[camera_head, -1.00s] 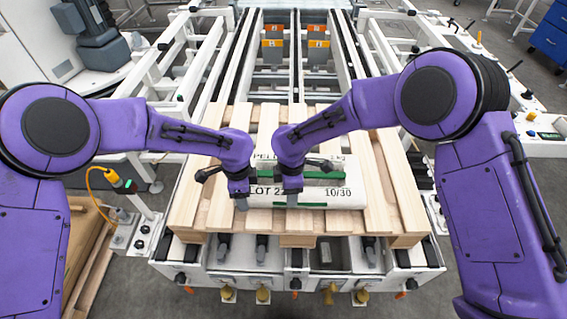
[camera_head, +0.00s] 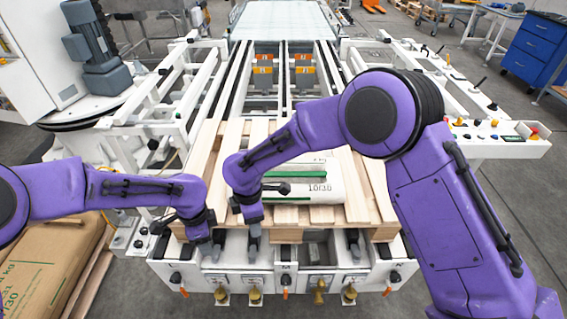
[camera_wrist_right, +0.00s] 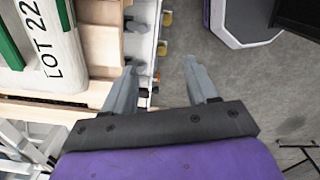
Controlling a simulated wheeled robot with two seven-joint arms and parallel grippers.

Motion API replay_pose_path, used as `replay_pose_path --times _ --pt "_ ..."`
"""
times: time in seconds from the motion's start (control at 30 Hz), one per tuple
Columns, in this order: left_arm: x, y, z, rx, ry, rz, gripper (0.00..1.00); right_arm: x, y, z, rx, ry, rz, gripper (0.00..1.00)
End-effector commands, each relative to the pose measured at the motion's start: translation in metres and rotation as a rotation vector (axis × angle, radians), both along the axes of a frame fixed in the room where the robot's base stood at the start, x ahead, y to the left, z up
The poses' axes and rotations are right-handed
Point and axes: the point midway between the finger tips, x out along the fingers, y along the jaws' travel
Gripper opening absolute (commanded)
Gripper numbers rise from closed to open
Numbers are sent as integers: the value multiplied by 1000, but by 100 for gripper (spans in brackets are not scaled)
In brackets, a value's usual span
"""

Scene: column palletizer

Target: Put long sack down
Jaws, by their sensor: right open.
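The long sack (camera_head: 318,185), white with green bands and black print, lies flat on the wooden pallet (camera_head: 385,215). Its left part is hidden behind my right arm in the head view. In the right wrist view the sack (camera_wrist_right: 45,60) lies to the left, clear of the fingers. My right gripper (camera_head: 253,240) is at the pallet's front edge, left of the visible sack. In the wrist view the right gripper (camera_wrist_right: 157,78) is open, with nothing between its fingers. My left gripper (camera_head: 205,250) is low at the pallet's front left, apart from the sack; its finger gap is unclear.
The pallet sits on a white conveyor frame (camera_head: 210,278) with knobs along its front. Brown sacks (camera_head: 40,275) lie on another pallet at lower left. A control panel (camera_head: 495,137) with levers stands at right. Open grey floor (camera_head: 520,215) lies beyond my right arm.

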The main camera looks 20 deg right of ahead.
Motion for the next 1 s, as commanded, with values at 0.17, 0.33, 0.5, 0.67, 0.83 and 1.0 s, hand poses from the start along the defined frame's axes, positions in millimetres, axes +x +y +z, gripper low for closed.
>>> replay_pose_path --times 0.17,0.33,0.5,0.67,0.83,1.0 --pt "0 3 0 0 0 5 58 3 1 49 1 -6 1 58" --pt "0 2 0 0 0 4 58 4 -1 83 0 -4 -3 58" --pt "0 1 0 0 0 2 58 3 -3 95 0 -2 -7 58" --pt "0 1 0 0 0 1 58 3 -3 96 -1 -2 -8 58" --pt "0 0 0 0 0 0 58 3 -3 96 -1 -2 -8 58" --pt "-8 1 -11 -21 14 41 58 -1 -4 81 20 10 -52 58"
